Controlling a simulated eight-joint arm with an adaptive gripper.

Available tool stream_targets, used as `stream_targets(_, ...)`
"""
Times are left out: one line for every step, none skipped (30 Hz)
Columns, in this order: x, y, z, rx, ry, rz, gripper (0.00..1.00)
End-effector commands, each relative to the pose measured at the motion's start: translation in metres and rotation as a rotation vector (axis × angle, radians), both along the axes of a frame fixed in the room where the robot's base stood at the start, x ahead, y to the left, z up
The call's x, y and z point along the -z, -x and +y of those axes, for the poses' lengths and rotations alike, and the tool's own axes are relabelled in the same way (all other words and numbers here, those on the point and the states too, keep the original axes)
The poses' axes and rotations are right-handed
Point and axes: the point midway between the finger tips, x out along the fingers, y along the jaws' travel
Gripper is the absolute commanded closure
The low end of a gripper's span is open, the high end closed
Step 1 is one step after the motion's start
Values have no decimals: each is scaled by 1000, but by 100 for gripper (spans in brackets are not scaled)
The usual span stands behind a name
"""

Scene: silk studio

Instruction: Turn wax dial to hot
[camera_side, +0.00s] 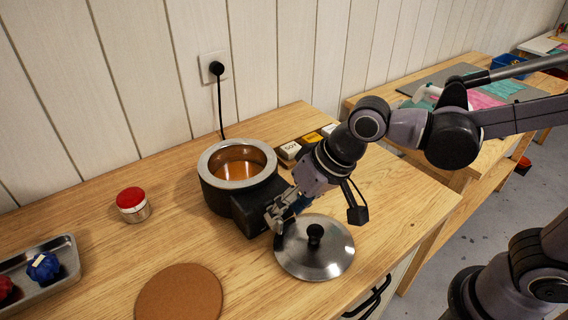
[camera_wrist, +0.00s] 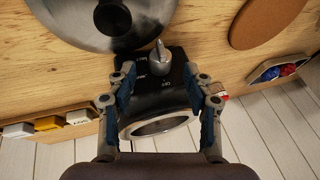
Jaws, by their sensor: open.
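The wax pot (camera_side: 238,164) is black with a metal rim and amber wax inside. Its black control box (camera_side: 256,208) sticks out at the front. In the wrist view, the silver dial (camera_wrist: 158,62) stands on the box (camera_wrist: 152,92), its narrow tip toward the picture's top. Small white marks beside the dial are too small to read surely. My gripper (camera_wrist: 156,76) is open, its fingers on either side of the box and dial, with a gap around the dial. In the side view, my gripper (camera_side: 278,211) is at the box's front and hides the dial.
A metal lid (camera_side: 314,254) with a black knob lies close to my gripper. Blocks with labels (camera_side: 290,150) stand behind my wrist. A red-lidded jar (camera_side: 131,203), a cork mat (camera_side: 180,294) and a metal tray (camera_side: 70,249) are to the left. A cord (camera_side: 219,105) runs to the wall.

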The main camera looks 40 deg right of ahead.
Motion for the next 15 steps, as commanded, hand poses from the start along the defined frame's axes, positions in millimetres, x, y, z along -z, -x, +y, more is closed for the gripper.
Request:
stream_targets(-7,3,-2,1,0,0,48)
stream_targets(-10,5,-4,1,0,0,48)
stream_targets(-15,7,-5,1,0,0,48)
stream_targets(-19,9,-7,1,0,0,48)
stream_targets(-23,10,-8,1,0,0,48)
stream_targets(-28,12,-9,1,-1,0,48)
stream_targets(-31,13,-10,1,-1,0,48)
stream_targets(-35,15,-12,1,-1,0,48)
stream_targets(-39,17,-13,1,-1,0,48)
stream_targets(-42,18,-14,1,-1,0,48)
stream_targets(-45,19,-15,1,-1,0,48)
stream_targets(-49,20,-16,1,-1,0,48)
stream_targets(-51,21,-17,1,-1,0,48)
stream_targets(-54,22,-17,1,-1,0,48)
stream_targets(-56,23,-18,1,-1,0,48)
